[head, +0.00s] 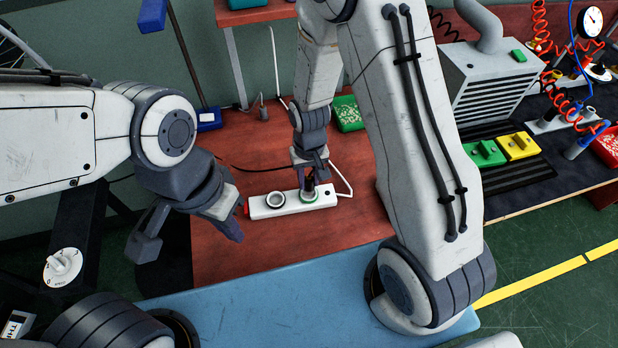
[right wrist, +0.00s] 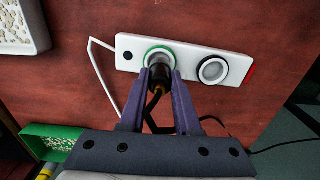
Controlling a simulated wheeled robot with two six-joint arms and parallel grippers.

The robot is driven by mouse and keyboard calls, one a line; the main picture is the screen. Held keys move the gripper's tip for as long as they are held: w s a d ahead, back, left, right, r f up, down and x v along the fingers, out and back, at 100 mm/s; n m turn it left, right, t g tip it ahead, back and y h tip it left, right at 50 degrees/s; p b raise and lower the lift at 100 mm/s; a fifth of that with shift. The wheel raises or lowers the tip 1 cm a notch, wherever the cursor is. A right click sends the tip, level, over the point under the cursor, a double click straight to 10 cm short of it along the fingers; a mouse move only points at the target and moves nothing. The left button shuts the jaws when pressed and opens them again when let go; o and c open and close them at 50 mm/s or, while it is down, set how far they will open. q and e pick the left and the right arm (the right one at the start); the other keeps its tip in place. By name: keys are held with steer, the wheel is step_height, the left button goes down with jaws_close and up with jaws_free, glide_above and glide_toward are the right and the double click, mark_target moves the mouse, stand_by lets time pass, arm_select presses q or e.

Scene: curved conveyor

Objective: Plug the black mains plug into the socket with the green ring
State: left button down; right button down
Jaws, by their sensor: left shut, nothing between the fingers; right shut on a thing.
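The white power strip (head: 293,203) lies on the red-brown table. The socket with the green ring (right wrist: 151,50) is beside a socket with a black ring (right wrist: 213,70). My right gripper (right wrist: 162,76) is shut on the black mains plug (right wrist: 160,74), with one finger on each side. The plug's front end is at the green-ringed socket and overlaps its opening; how deep it sits is hidden. In the head view my right gripper (head: 313,183) is above that end of the strip. My left gripper (head: 230,232) is shut and empty, left of and nearer than the strip.
A white cable (right wrist: 103,75) leaves the strip's green-ringed end. A dark cord (head: 258,169) runs behind the strip. A green box (head: 347,113) stands farther back. A blue surface (head: 290,305) lies in front. The table right of the strip is partly hidden by my right arm.

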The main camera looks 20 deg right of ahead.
mark_target(309, 179)
stand_by(1.0)
steer(key=shift+f+b, duration=0.8)
steer(key=shift+f, duration=0.55)
steer(key=c, duration=0.5)
jaws_free()
steer(key=shift+c, duration=0.2)
step_height(309, 179, up, 11)
steer(key=shift+f, duration=0.2)
steer(key=s+a+r+n, duration=0.3)
steer(key=s+r, duration=0.2)
steer(key=s, duration=0.4)
steer(key=s+a+r+n+y, duration=0.1)
steer(key=s+a+r+n, duration=0.3)
steer(key=s, duration=0.5)
step_height(309, 179, up, 2)
steer(key=shift+s+a+r, duration=0.15)
steer(key=shift+s+a, duration=0.1)
steer(key=shift+s, duration=0.1)
